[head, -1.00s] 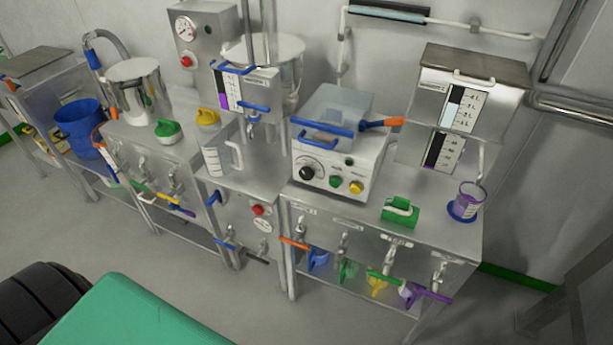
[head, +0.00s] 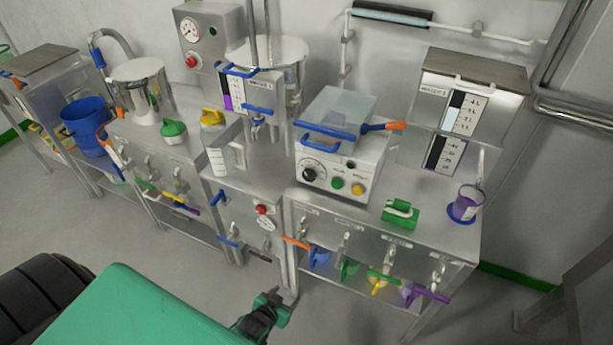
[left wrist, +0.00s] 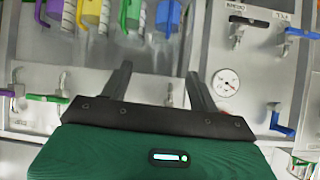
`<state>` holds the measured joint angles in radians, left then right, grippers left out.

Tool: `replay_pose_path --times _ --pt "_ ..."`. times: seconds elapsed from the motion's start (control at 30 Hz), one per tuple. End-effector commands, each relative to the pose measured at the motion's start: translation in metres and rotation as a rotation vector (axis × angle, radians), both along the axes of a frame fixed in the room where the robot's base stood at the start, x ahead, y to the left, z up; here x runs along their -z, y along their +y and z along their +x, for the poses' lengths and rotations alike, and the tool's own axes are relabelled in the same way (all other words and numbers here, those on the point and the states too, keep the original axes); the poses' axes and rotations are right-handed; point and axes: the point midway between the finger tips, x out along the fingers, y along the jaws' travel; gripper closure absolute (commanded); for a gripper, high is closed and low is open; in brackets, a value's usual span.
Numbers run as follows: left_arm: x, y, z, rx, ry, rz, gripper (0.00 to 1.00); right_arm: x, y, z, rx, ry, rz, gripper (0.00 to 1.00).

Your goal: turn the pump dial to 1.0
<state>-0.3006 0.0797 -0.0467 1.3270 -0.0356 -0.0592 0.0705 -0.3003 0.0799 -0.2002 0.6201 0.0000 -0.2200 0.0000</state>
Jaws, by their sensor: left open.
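The pump dial (head: 313,174) is a round black knob with pale scale marks around it, on the front of a steel pump box (head: 340,170) with a clear lid. Its exact setting is too small to read. A green button (head: 337,183) and a yellow button (head: 358,189) sit to its right. My left gripper (head: 270,303) is at the bottom of the head view, low in front of the bench and well below the dial. In the left wrist view its two dark fingers (left wrist: 160,78) are apart with nothing between them. The dial does not show there. My right gripper is out of view.
The steel bench (head: 440,240) has several coloured valve handles along its front. A red button (head: 262,210) and gauge (head: 266,223) are on the panel left of it. A blue handle (head: 330,131) crosses the pump lid. A clear jug (head: 224,158) stands to the left. Open floor lies in front.

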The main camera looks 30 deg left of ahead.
Motion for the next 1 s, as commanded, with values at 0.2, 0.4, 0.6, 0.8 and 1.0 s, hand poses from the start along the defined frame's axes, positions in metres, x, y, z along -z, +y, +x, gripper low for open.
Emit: replay_pose_path --times 0.2,0.4,0.6,0.8,1.0 --pt "-0.181 0.021 0.077 -0.038 -0.373 -0.009 0.39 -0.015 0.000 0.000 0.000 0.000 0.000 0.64" --pt "-0.279 0.032 0.095 -0.051 -0.566 -0.005 0.39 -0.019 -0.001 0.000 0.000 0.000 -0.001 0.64" --pt "-0.301 0.035 0.101 -0.054 -0.611 -0.005 0.39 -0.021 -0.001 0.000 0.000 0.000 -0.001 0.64" --pt "-0.302 0.036 0.127 -0.053 -0.610 -0.005 0.39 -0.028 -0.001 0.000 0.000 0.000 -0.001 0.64" --pt "-0.302 0.036 0.163 -0.053 -0.609 -0.006 0.39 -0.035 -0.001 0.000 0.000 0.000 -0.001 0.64"
